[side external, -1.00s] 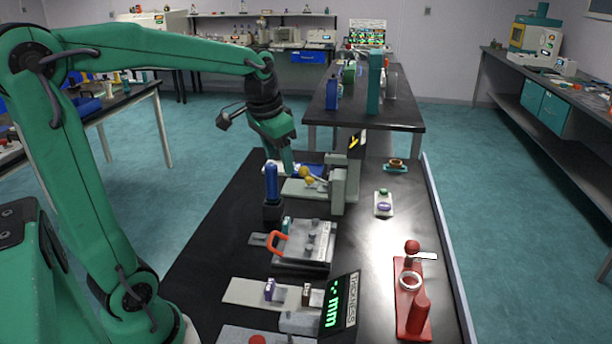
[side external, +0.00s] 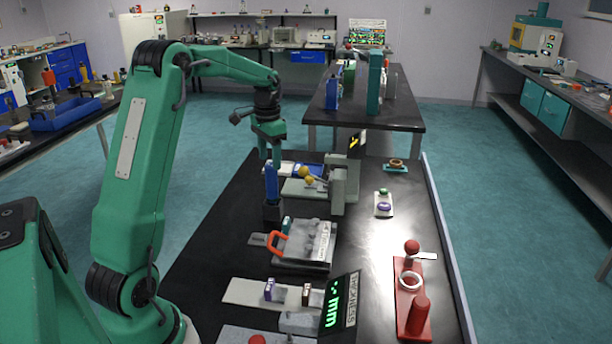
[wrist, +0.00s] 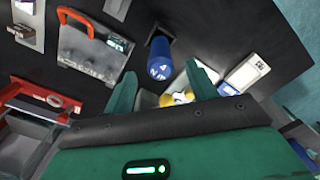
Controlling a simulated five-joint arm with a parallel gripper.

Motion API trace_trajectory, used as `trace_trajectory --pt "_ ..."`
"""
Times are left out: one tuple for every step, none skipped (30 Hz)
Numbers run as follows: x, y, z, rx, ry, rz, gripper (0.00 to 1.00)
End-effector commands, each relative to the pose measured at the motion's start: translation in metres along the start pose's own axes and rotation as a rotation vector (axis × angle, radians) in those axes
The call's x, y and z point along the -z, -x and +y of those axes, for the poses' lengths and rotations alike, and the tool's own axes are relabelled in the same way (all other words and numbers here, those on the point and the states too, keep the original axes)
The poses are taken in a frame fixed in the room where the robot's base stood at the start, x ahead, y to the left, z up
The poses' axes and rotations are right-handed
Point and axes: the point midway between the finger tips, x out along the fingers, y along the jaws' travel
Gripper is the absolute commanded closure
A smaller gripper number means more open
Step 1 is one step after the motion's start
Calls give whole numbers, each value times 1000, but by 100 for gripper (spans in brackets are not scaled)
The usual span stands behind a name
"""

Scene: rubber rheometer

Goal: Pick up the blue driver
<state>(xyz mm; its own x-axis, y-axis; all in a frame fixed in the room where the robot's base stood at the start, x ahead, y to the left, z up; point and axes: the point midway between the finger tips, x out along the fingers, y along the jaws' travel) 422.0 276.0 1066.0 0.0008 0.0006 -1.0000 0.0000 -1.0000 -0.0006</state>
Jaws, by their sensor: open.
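The blue driver (side external: 271,180) stands upright in a black holder (side external: 272,212) at the left edge of the black table. Its blue body, with white marks on it, also shows in the wrist view (wrist: 159,58), top centre. My gripper (side external: 270,157) is open and points down, close above or just behind the driver's top in the side view. In the wrist view, my two green fingers (wrist: 163,85) are spread apart, with the driver beyond the gap between them. Nothing is held. I cannot tell the exact distance from fingertips to driver.
A grey plate fixture with an orange handle (side external: 279,244) stands in front of the holder. A grey device with yellow knobs (side external: 340,180) is close behind and to the right. A red stand (side external: 413,300) is at the right.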

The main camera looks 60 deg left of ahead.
Motion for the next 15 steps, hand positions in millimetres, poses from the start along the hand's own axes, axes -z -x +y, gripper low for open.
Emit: trace_trajectory --pt "0 -1 -1 -1 0 -2 43" --pt "0 -1 -2 -1 0 -2 43" --pt "0 -1 -2 -1 0 -2 43" --pt "0 -1 -2 -1 0 -2 43" --pt "0 -2 -1 -1 0 -2 43" --pt "0 -2 -1 -1 0 -2 43" --pt "0 -4 -1 -2 0 -2 43" --pt "0 -5 -1 -2 0 -3 43" --pt "0 -8 -1 -2 0 -3 43" --pt "0 -10 -1 -1 0 -2 43" --pt "0 -13 -1 -1 0 -2 43" --pt "0 -16 -1 -2 0 -2 43" --pt "0 -18 -1 -2 0 -3 43" --pt "0 -21 -1 -1 0 -2 43" --pt "0 -24 -1 -1 0 -2 43"
